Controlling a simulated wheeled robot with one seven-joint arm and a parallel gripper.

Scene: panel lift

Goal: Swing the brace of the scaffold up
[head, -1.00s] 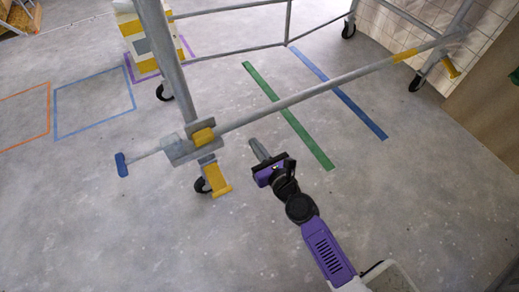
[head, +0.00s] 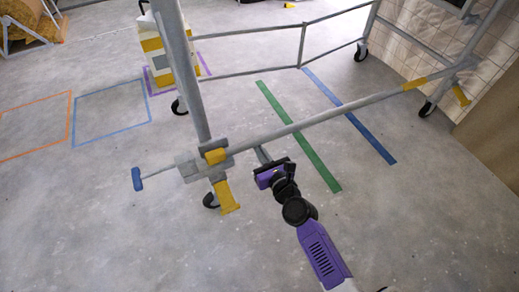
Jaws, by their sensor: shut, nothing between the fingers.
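The scaffold's brace (head: 340,107) is a long grey tube. It runs from a grey bracket (head: 190,166) on the near upright at left up to the far upright at right, with a yellow band (head: 414,83) near its far end. A yellow piece (head: 216,156) sits at the bracket, and a rod with a blue end (head: 137,179) sticks out to the left. My gripper (head: 262,153) is shut and empty. Its fingertips lie just under the brace's near part in the picture; whether they touch it I cannot tell.
The scaffold's near upright (head: 188,80) stands left of my gripper, with a caster (head: 211,200) and a yellow part (head: 227,197) below. Green (head: 300,137) and blue (head: 350,117) floor stripes lie beyond. A yellow-white box (head: 158,62) stands behind. Open floor lies at left.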

